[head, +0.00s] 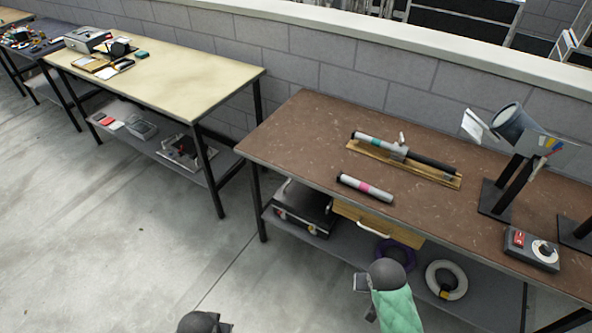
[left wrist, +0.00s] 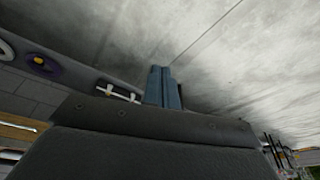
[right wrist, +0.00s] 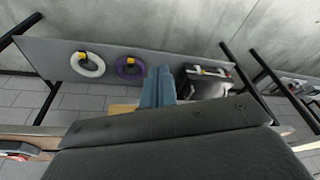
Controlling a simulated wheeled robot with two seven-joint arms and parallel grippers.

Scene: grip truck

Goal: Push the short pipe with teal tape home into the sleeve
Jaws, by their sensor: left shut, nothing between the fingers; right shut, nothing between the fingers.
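The short pipe with teal tape (head: 364,137) lies at the left end of a wooden base (head: 376,153) on the brown table in the head view. Its teal band sits close to the grey sleeve (head: 393,150); I cannot tell how deep the pipe reaches in. A long black pipe (head: 432,162) extends from the sleeve's right side. My right gripper (right wrist: 158,86) is shut and empty, in front of the table's front edge. My left gripper (left wrist: 162,86) is shut and empty, low at the bottom of the head view, well away from the pipe.
A short pipe with pink tape (head: 364,188) lies near the table's (head: 300,135) front edge. A control box (head: 531,249) and a stand with a grey cup-like part (head: 515,125) are at the right. The table's left end is clear. A shelf (head: 340,250) below holds rings and a case.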

